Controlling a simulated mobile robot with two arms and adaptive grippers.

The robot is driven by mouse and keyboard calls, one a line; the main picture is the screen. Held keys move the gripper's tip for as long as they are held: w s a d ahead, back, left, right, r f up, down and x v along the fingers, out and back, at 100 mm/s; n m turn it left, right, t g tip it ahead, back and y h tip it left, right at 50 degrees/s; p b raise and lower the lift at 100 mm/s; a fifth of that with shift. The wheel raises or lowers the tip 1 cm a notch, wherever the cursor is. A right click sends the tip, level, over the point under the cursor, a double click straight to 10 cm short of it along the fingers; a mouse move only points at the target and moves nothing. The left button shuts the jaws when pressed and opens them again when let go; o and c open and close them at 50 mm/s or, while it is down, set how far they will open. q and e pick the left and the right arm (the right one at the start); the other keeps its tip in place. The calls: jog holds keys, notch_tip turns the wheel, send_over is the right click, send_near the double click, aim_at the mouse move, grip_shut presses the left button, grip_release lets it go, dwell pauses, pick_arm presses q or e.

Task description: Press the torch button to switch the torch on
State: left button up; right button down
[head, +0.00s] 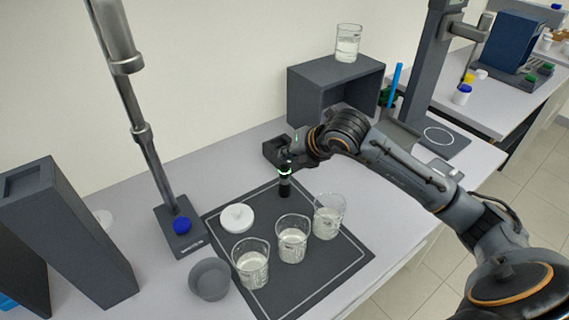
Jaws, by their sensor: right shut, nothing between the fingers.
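The torch appears to be the small dark upright cylinder (285,187) with a pale green band, at the back part of the dark mat. My right gripper (284,164) is shut, with nothing between its fingers, directly above the cylinder's top. It looks very near or touching; I cannot tell which. The gripper and wrist hide the cylinder's top, and I cannot make out the button. My left gripper is not in view.
Several beakers of pale liquid, including the front one (252,270), stand on the mat (345,262) near a white round lid (237,217). A grey bowl (209,279) sits left. A stand (170,242) with a blue cap (182,226) and a dark shelf box (300,98) flank the area.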

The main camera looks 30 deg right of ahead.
aim_at(287, 167)
notch_tip(287, 167, up, 6)
jog(key=p, duration=0.3)
dwell(0.5)
